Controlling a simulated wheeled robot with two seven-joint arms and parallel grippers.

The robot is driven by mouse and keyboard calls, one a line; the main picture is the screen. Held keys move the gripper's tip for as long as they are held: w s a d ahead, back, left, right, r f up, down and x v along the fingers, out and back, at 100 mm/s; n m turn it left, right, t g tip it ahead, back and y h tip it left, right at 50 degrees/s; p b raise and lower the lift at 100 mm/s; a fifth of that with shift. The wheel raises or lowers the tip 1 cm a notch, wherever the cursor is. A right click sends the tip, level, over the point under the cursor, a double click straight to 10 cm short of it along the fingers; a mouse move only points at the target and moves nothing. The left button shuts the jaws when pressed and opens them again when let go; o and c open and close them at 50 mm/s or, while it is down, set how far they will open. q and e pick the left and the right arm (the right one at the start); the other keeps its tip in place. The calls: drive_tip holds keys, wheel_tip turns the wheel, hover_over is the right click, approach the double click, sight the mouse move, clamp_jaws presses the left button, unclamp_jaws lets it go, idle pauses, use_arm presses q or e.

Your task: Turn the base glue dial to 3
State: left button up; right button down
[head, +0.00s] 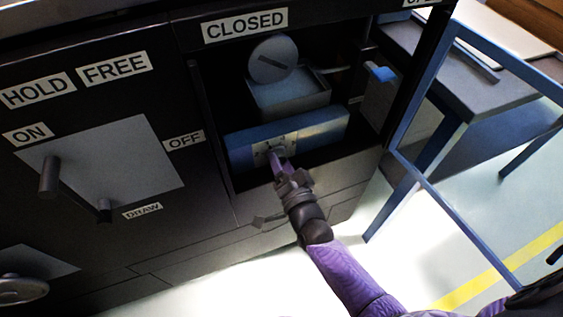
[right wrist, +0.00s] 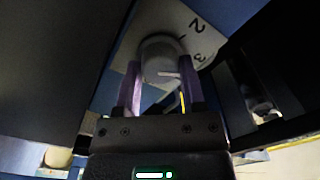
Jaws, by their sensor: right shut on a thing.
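The base glue dial (right wrist: 161,60) is a grey round knob on a white plate (right wrist: 210,18) marked with numbers; 2 and 3 can be read in the right wrist view. A light line shows on the knob's face, but I cannot tell surely which number it points to. In the head view the plate (head: 260,158) sits on the front of a blue box (head: 320,132) inside the open bay. My right gripper (head: 279,157) reaches in from below and is shut on the dial, one purple finger on each side. It hides most of the dial in the head view. My left gripper is not in view.
A grey container (head: 290,97) with a round slotted disc (head: 273,60) stands behind the blue box. Bay walls are close on both sides. A lever handle (head: 49,177) sticks out at left. A blue frame (head: 410,180) and table (head: 480,75) stand at right.

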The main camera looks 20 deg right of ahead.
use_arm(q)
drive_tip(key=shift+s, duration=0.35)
use_arm(e)
drive_tip(key=shift+c, duration=1)
unclamp_jaws()
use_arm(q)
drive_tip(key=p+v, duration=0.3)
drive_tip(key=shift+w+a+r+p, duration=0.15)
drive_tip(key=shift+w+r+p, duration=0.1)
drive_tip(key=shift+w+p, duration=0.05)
use_arm(e)
drive_tip(key=s, duration=1)
drive_tip(key=shift+d, duration=0.15)
